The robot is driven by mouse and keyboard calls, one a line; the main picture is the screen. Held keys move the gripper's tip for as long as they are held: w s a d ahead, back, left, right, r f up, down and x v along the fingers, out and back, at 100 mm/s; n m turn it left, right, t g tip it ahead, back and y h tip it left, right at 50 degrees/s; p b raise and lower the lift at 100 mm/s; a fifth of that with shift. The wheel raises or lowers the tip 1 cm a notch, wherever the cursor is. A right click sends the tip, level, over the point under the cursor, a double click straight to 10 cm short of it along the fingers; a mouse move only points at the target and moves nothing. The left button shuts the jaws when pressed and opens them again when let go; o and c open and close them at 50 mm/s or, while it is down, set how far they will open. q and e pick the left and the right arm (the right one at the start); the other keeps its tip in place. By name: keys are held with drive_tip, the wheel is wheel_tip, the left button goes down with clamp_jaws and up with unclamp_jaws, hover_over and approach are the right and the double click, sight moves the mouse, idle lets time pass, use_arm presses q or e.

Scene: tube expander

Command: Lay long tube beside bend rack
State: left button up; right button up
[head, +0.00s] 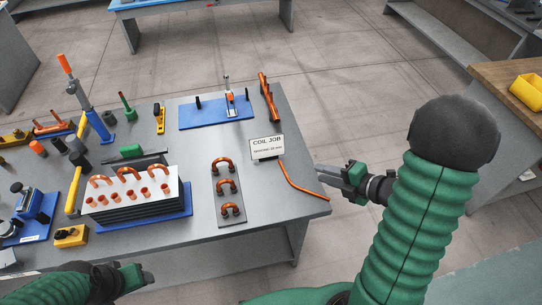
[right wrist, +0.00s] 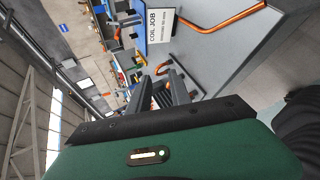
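A long copper tube (head: 300,182) with a bend lies near the table's right edge, running from the white sign toward the front right corner. It also shows in the right wrist view (right wrist: 232,21). The bend rack (head: 231,213) is a grey plate holding copper U-bends, left of the tube. My right gripper (head: 322,180) is by the table's right edge, close to the tube's near end; its fingers are apart with nothing between them, as the right wrist view (right wrist: 163,80) shows. My left gripper (head: 142,277) is low at the left, before the table's front; its fingers are unclear.
A black block with a white top (head: 150,205) and copper pieces stands left of the rack. Bare table (head: 265,200) lies between rack and tube.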

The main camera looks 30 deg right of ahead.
drive_tip(key=w+f+m+g+h, duration=0.1)
drive_tip(key=w+m+h, duration=0.3)
drive_tip(key=w+m, duration=0.25)
drive_tip(key=s+a+f+m+g, duration=0.2)
drive_tip(key=s+a+m+g, duration=0.5)
drive_tip(key=s+a+m, duration=0.4)
drive_tip(key=shift+a+f+m+g, duration=0.2)
drive_tip(key=shift+a+m+g, duration=0.2)
drive_tip(key=shift+a+m, duration=1.95)
drive_tip(key=shift+a, duration=0.35)
